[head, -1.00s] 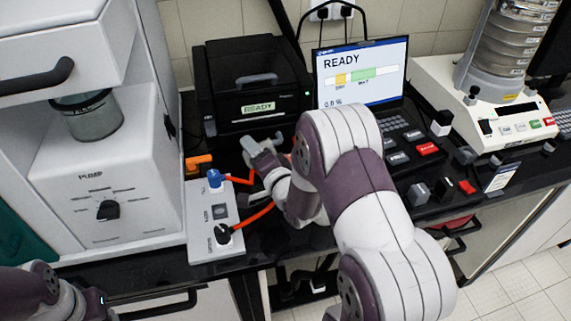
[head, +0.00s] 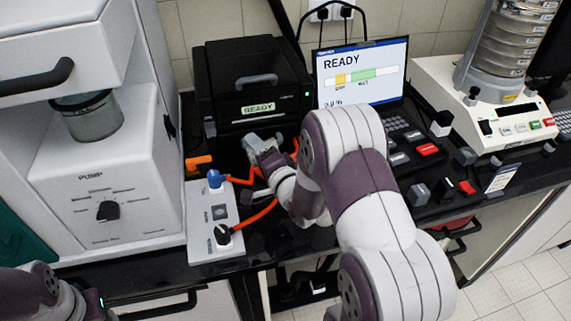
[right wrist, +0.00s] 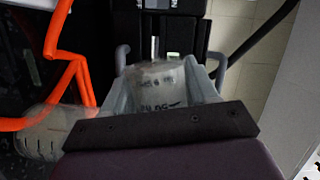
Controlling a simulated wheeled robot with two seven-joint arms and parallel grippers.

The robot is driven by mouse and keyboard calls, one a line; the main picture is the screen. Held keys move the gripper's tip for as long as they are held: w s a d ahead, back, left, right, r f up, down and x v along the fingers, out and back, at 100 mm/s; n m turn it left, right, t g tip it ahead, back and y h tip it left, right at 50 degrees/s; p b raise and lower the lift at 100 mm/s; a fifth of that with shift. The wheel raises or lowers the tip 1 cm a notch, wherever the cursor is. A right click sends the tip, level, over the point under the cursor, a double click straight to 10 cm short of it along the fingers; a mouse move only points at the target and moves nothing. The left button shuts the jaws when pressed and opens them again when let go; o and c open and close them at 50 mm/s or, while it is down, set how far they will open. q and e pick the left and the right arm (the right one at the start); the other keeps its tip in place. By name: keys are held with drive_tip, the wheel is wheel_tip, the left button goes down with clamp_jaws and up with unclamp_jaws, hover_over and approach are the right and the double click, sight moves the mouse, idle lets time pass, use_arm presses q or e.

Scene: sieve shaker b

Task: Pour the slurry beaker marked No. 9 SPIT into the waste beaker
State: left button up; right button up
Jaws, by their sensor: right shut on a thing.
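My right gripper (head: 264,147) is over the dark bench in front of the black printer-like box in the head view. In the right wrist view my right gripper (right wrist: 165,75) is shut on a pale, cloudy beaker (right wrist: 158,88) with dark handwriting. The writing is too blurred to read surely, and the gripper's base hides the beaker's lower part. A second clear vessel (right wrist: 42,132) shows at the left of the wrist view, apart from the gripper; I cannot tell whether it is the waste beaker. Of my left arm only a link shows at the bottom left.
A black box with a READY display (head: 258,108) stands behind the gripper. A white control box (head: 213,225) with orange tubes (head: 262,213) is close on the left. A laptop (head: 360,75) and a sieve shaker (head: 490,105) stand to the right.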

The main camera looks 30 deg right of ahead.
drive_tip(key=shift+d+r, duration=0.15)
drive_tip(key=shift+d, duration=0.1)
drive_tip(key=shift+s+d+r+m+t, duration=0.1)
drive_tip(key=shift+d+r+m+t, duration=0.2)
drive_tip(key=shift+m, duration=0.6)
drive_tip(key=shift+s+d+r+m+t, duration=0.1)
drive_tip(key=shift+r+m+t, duration=0.25)
drive_tip(key=shift+m, duration=0.55)
idle(1.1)
